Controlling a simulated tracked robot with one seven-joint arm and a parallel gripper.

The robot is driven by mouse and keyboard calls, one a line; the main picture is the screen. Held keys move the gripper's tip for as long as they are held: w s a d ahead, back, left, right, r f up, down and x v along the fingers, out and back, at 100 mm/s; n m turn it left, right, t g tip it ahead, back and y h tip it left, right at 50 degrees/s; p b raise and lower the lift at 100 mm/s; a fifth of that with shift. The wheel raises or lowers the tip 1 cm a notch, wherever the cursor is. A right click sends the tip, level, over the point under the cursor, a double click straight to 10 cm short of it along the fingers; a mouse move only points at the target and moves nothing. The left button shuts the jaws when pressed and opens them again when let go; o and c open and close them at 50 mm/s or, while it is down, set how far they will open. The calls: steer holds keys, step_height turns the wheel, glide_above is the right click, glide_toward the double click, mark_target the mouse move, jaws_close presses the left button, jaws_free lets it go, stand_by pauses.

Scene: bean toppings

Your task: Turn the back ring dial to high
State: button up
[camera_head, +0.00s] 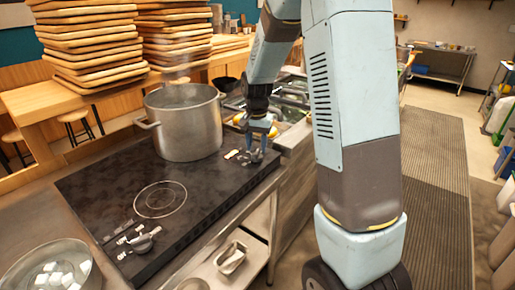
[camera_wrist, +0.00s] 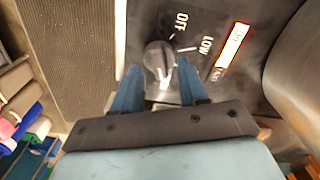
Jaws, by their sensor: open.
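The back ring dial is a grey knob (camera_wrist: 158,57) on the dark cooktop panel in the wrist view. "OFF" and "LOW" are printed beside it, with a glowing white, orange-edged label further right. A pale pointer or stripe shows on the knob's lower part. My gripper (camera_wrist: 159,68) is open, its two blue fingers on either side of the knob; I cannot tell whether they touch it. In the head view my gripper (camera_head: 256,152) is down at the cooktop's back right corner and hides the dial.
A large steel pot (camera_head: 186,125) stands on the cooktop (camera_head: 105,192) left of my gripper. The front ring (camera_head: 160,199) is bare, with its dial (camera_head: 142,242) nearby. Stacked wooden boards (camera_head: 85,45) stand behind.

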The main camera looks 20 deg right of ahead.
mark_target(257, 152)
step_height(257, 152, up, 12)
stand_by(0.4)
steer(key=s+r+n+t, duration=0.2)
steer(key=s+r+n, duration=0.1)
steer(key=s, duration=1.1)
steer(key=s+d+r+n+t, duration=0.1)
steer(key=s+r+n+t, duration=0.2)
steer(key=s, duration=1.1)
step_height(257, 152, up, 2)
steer(key=shift+s+t, duration=0.25)
steer(key=shift+t, duration=0.05)
steer(key=shift+a, duration=0.1)
